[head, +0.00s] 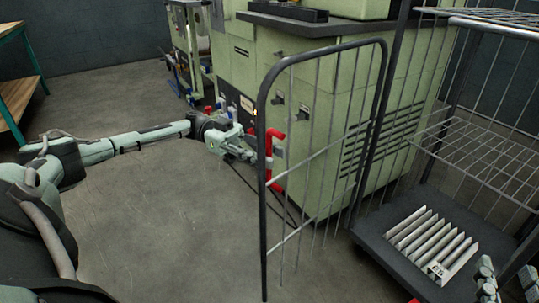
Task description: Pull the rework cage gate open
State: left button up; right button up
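The rework cage gate (265,215) is a dark-framed panel of thin wire bars in the middle of the head view. It stands swung out at an angle from the cage (388,120), its far edge at the cage post. A red handle (271,145) is on its near, free edge. My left gripper (272,152) reaches in from the left and appears shut on the red handle, with a grey fingertip showing just past it. My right gripper (507,282) is at the bottom right corner, partly cut off, with its two fingers apart and nothing seen between them.
Inside the cage, a white pleated filter (437,240) lies on the dark base (385,235), below wire shelves (490,155). A green machine cabinet (330,110) stands behind the gate. A workbench (18,85) is at far left. Open floor (170,220) lies left of the gate.

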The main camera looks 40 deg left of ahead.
pick_arm(q)
jog(key=a, duration=0.7)
jog(key=shift+s, duration=0.25)
